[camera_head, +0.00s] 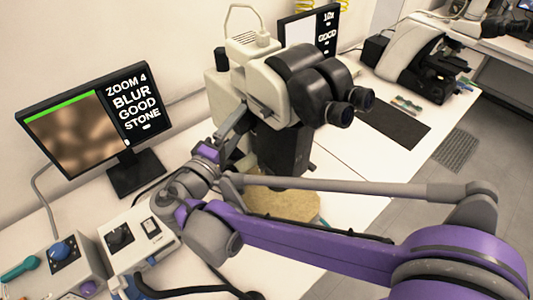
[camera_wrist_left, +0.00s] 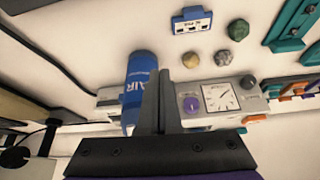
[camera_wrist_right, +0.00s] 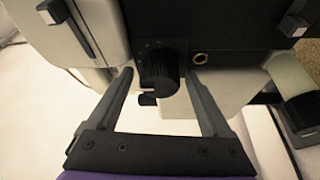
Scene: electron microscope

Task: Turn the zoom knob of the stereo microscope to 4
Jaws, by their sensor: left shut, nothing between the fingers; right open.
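The stereo microscope (camera_head: 282,85), pale with black eyepieces, stands at the middle of the bench. The monitor (camera_head: 92,130) on the left reads "ZOOM 4", "BLUR GOOD" and "STONE". My right gripper (camera_head: 236,132) is at the microscope's left side. In the right wrist view my right gripper (camera_wrist_right: 158,84) is open, with one finger on either side of a black ribbed knob (camera_wrist_right: 158,70) and gaps to both. The knob's marks cannot be read, and the arm hides it in the head view. My left gripper (camera_wrist_left: 158,78) is shut and empty, away from the microscope.
A second monitor (camera_head: 309,32) and another microscope (camera_head: 420,65) stand farther back. Control boxes (camera_head: 138,237) sit at the front left. A dark mat (camera_head: 393,127) is right of the microscope.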

